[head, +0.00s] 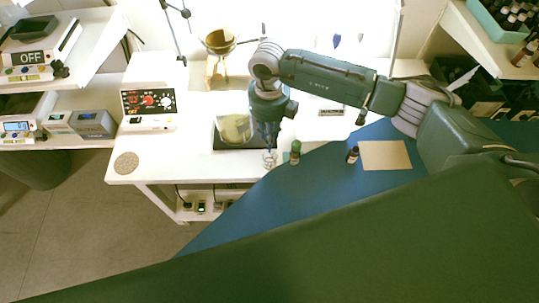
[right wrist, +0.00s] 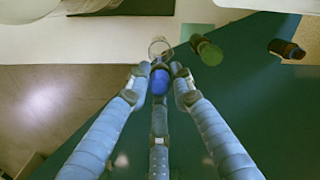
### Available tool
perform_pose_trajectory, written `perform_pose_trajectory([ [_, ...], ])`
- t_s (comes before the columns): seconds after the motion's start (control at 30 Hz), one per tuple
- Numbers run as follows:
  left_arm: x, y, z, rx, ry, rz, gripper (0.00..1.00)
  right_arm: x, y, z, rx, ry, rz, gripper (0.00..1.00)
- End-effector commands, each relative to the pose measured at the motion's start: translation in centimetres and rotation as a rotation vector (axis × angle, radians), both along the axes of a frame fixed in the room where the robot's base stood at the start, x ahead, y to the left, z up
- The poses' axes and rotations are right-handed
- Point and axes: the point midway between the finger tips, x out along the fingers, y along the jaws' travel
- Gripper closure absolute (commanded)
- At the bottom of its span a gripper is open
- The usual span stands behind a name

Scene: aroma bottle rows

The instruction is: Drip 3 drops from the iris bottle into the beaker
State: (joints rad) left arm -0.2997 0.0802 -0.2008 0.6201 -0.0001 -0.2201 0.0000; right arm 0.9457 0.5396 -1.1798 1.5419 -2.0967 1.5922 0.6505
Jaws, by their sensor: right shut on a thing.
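My right gripper (head: 269,143) points down over the front edge of the white bench. In the right wrist view its fingers (right wrist: 159,72) are closed around a blue-topped item (right wrist: 160,83), which looks like the iris bottle; no label can be read. A small clear glass beaker (head: 270,160) stands just below the gripper in the head view. Its round rim (right wrist: 159,43) shows just beyond the blue top in the right wrist view. The fingers hide most of the held bottle, and I cannot see any drops. My left gripper is not in view.
A green-capped bottle (head: 295,153) stands right of the beaker. A dark bottle (head: 352,155) stands farther right, beside a tan square pad (head: 386,155). A large glass vessel (head: 233,129) sits behind left. The white bench (head: 190,160) has free room at left.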

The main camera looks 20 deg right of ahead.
Motion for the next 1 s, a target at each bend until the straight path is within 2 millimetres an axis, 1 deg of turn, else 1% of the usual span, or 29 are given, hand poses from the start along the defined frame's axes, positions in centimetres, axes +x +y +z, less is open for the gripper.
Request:
perform_pose_trajectory([
  [0.07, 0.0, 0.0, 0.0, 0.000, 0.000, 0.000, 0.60, 0.0, 0.0, 0.0, 0.000, 0.000, 0.000, 1.00],
  [0.1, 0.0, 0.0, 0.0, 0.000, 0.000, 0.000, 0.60, 0.0, 0.0, 0.0, 0.000, 0.000, 0.000, 0.84],
  [0.57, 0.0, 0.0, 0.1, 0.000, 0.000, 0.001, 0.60, 0.0, 0.0, 0.1, 0.000, 0.000, 0.000, 0.84],
  [0.67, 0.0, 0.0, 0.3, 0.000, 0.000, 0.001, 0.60, 0.0, 0.0, 0.5, 0.000, -0.001, 0.000, 0.84],
  [1.0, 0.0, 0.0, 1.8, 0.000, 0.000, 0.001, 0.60, 0.0, 0.0, 3.2, 0.000, -0.001, 0.000, 0.84],
])
